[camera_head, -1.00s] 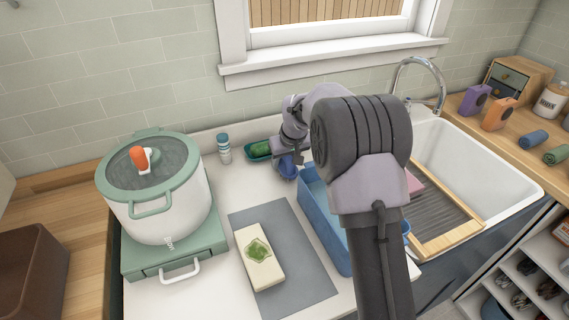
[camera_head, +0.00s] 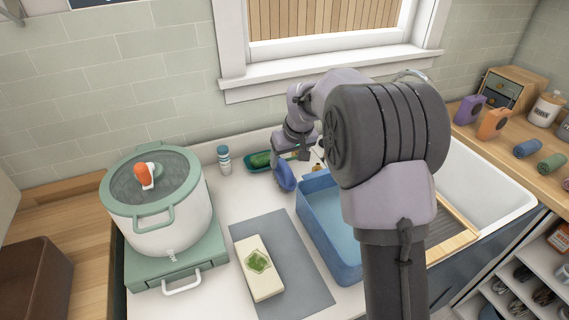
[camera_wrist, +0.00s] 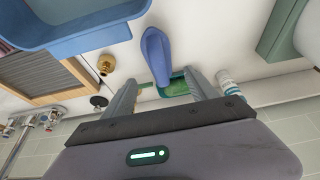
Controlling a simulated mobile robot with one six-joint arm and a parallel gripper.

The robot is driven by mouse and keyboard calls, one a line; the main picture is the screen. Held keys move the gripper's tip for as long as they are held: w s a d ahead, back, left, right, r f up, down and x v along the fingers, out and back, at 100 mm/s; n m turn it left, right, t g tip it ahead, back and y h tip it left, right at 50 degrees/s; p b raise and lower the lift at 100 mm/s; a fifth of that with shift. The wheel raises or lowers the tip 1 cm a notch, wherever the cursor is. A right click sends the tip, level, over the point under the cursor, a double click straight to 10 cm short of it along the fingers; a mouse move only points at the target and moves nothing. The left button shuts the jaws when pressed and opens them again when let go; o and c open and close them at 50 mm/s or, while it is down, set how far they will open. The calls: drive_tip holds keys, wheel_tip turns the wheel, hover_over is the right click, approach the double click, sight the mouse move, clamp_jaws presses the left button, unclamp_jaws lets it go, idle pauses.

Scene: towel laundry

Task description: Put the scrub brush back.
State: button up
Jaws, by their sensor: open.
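A blue, rounded, handle-like piece, which looks like the scrub brush (camera_head: 285,178), stands out beside the right end of a green dish (camera_head: 247,168) at the back of the counter. In the wrist view the brush (camera_wrist: 157,55) lies just beyond and between my fingertips, with a visible gap on each side. Its bristles are hidden. My gripper (camera_wrist: 163,78) is open, its fingers spread around the line of the brush. In the head view my gripper (camera_head: 302,154) is partly hidden by my arm. The green dish (camera_wrist: 186,75) holds a green item.
A blue basin (camera_head: 345,270) stands right of the brush, and the sink (camera_head: 485,190) lies beyond. A white pot (camera_head: 165,225) is on the left. A grey mat (camera_head: 300,275) holds a cream block (camera_head: 262,278).

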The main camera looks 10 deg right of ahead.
drive_tip(key=s+a+r+m, duration=0.1)
drive_tip(key=s+r+m, duration=0.1)
drive_tip(key=s+r, duration=0.75)
drive_tip(key=s+a+r+m, duration=0.2)
drive_tip(key=s+r, duration=0.4)
drive_tip(key=s, duration=0.6)
drive_tip(key=s+a+f+m+t+y, duration=0.1)
drive_tip(key=s+f+m, duration=0.1)
drive_tip(key=s, duration=1.4)
drive_tip(key=shift+s+a+f+m, duration=0.15)
drive_tip(key=shift+s+f+m, duration=0.2)
drive_tip(key=shift+f, duration=0.35)
drive_tip(key=shift+s+f, duration=0.1)
drive_tip(key=shift+f, duration=0.2)
